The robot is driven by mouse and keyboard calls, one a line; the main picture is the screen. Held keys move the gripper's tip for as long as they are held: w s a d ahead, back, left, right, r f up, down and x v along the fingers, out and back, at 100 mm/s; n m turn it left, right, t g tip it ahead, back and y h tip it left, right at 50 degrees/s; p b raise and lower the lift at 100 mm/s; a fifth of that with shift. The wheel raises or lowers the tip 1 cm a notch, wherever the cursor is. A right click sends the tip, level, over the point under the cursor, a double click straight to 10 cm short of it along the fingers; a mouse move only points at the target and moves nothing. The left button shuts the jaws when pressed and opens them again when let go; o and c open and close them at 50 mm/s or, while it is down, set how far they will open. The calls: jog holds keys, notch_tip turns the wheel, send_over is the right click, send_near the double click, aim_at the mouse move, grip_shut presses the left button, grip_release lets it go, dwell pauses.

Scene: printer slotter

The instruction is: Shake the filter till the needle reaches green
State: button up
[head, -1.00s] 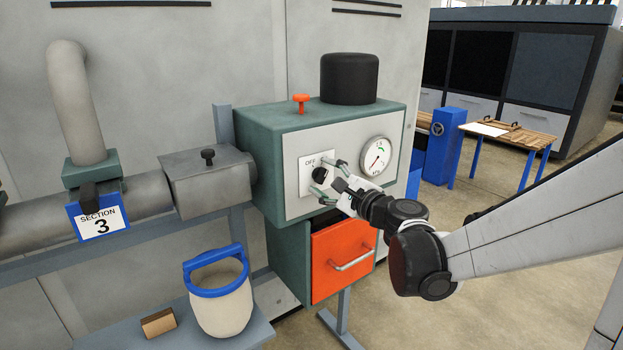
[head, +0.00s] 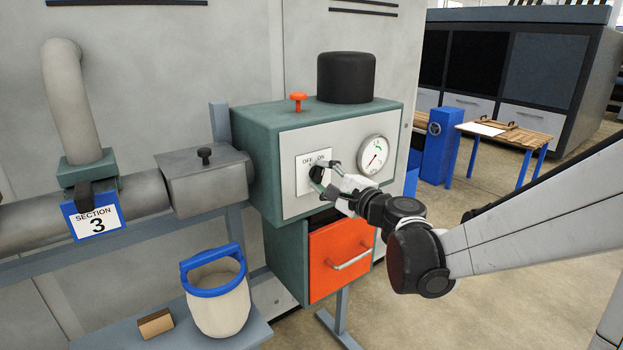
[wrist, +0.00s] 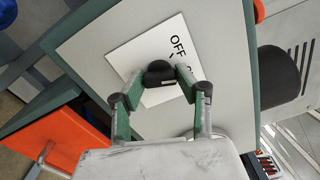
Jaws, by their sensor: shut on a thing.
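A green box machine (head: 258,160) has a light front panel with a white OFF/ON plate (head: 304,180) and a black knob (wrist: 160,73). My gripper (head: 322,174) is at the knob, with a finger on each side of it, shut on it. In the head view the gripper hides most of the knob. A round gauge (head: 373,155) sits right of the plate; it has a short green arc at the top and a thin red needle that seems to point toward the lower part of the dial. The filter is not clearly identifiable; a cream bucket with a blue rim (head: 219,300) stands at lower left.
An orange drawer (head: 340,258) with a bar handle is below the panel. An orange button (head: 298,101) and black cylinder (head: 346,77) top the machine. A grey pipe (head: 130,200) with a lidded box runs left. A brown block (head: 155,323) lies on the shelf.

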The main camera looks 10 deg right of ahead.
jog(key=n, duration=0.4)
jog(key=shift+n+b, duration=0.3)
jog(key=shift+b, duration=0.1)
jog(key=shift+n+b, duration=0.35)
jog(key=shift+n, duration=2.05)
jog(key=o, duration=1.1)
jog(key=v, duration=1.2)
